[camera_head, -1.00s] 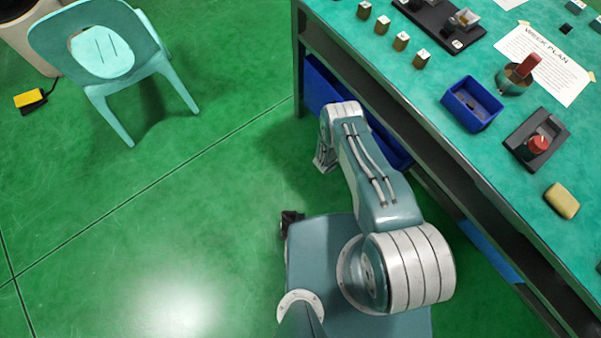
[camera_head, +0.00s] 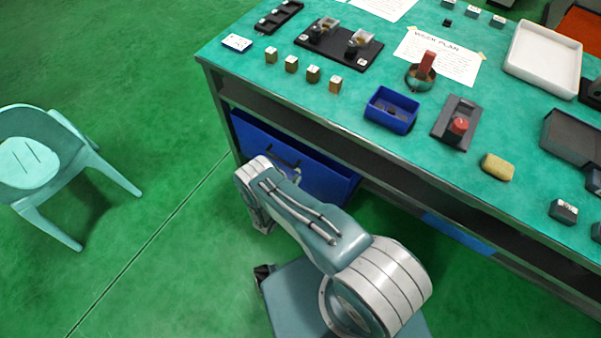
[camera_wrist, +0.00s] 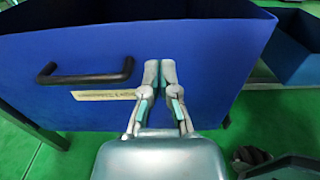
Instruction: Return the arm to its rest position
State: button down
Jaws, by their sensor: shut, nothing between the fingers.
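My arm (camera_head: 310,225) is folded low beside the workbench, with its elbow at the lower right and its wrist end towards the bench's blue drawer (camera_head: 325,175). My gripper (camera_wrist: 160,70) shows in the wrist view, with its two grey fingers together and nothing between them. The fingertips are in front of the blue drawer front (camera_wrist: 215,60), right of its black handle (camera_wrist: 85,72) and over the right end of a pale label (camera_wrist: 105,95). I cannot tell whether they touch it. In the head view the fingers cannot be made out.
The workbench (camera_head: 240,65) holds a blue tray (camera_head: 391,112), a yellow sponge (camera_head: 497,167), a white tray (camera_head: 545,55) and several small blocks. A pale green chair (camera_head: 35,155) stands at the left. The green floor between chair and bench is clear.

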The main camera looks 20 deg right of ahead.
jog(key=shift+v, duration=2.85)
jog(key=w+d+r+m+g+y, duration=0.15)
jog(key=r+m+g, duration=0.5)
jog(key=r, duration=1.15)
jog(key=w+d+r+m+g+y, duration=0.1)
jog(key=w+d+r+m+g, duration=0.4)
jog(key=r, duration=1.3)
jog(key=s+r+m+y, duration=0.6)
jog(key=s+r+m, duration=0.45)
jog(key=r, duration=0.55)
jog(key=s+a+r+m+t+y, duration=0.1)
jog(key=s+r+t+y, duration=0.1)
jog(key=s, duration=0.6)
jog(key=s+a+r+m+t+y, duration=0.2)
jog(key=s+r+t+y, duration=0.1)
jog(key=s+r, duration=0.3)
jog(key=shift+s+a+r+m+t+y, duration=0.3)
jog(key=shift+s+t, duration=0.25)
jog(key=shift+s, duration=0.35)
